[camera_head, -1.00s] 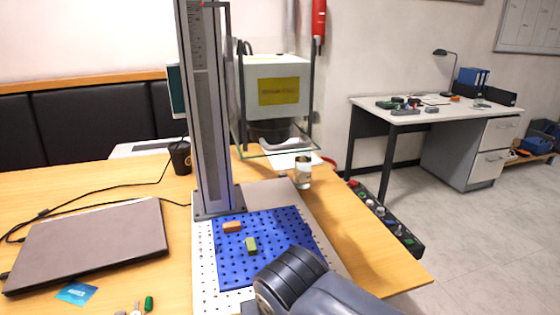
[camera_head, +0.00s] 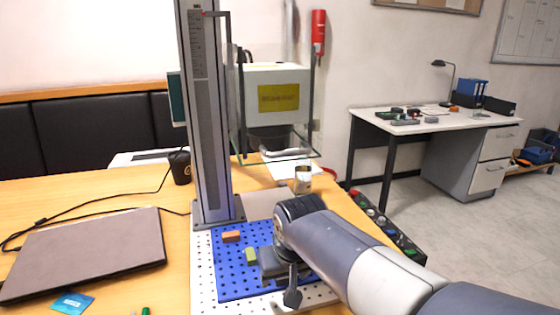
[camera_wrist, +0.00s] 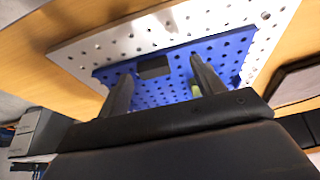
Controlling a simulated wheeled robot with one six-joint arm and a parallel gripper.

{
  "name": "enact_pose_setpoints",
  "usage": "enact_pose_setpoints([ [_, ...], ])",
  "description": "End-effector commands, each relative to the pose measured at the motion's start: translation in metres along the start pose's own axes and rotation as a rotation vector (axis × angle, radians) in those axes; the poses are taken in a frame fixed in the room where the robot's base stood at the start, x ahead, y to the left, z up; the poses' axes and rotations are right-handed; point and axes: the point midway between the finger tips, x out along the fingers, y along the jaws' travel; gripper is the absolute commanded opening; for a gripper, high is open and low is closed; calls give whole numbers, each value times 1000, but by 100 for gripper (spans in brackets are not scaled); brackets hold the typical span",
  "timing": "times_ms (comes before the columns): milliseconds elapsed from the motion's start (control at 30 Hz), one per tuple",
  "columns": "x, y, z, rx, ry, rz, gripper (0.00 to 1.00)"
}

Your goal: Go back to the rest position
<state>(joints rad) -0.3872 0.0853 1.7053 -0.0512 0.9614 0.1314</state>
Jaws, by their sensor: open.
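My gripper (camera_head: 280,272) is over the right part of the blue perforated plate (camera_head: 231,285) in the head view. In the wrist view its two fingers (camera_wrist: 160,72) stand apart. A dark block (camera_wrist: 153,67) shows on the plate between them in that picture; whether the fingers touch it I cannot tell. An orange block (camera_head: 231,237) and a green block (camera_head: 251,256) lie on the plate left of my gripper. The green block also shows in the wrist view (camera_wrist: 196,90), partly behind a finger. My arm hides the plate's right side.
A grey column (camera_head: 208,120) rises at the plate's back edge. A laptop (camera_head: 85,255) lies at left, a dark cup (camera_head: 180,167) behind it. A metal can (camera_head: 303,180) stands behind my gripper. A button panel (camera_head: 385,228) runs along the table's right edge.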

Motion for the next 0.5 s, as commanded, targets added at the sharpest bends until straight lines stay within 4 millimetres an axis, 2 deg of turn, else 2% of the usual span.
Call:
enact_pose_setpoints([
  [200, 16, 17, -33, 3, 0, 1, 64],
  [300, 35, 15, -22, 0, -3, 0, 64],
  [500, 45, 14, -17, -1, 0, 0, 64],
])
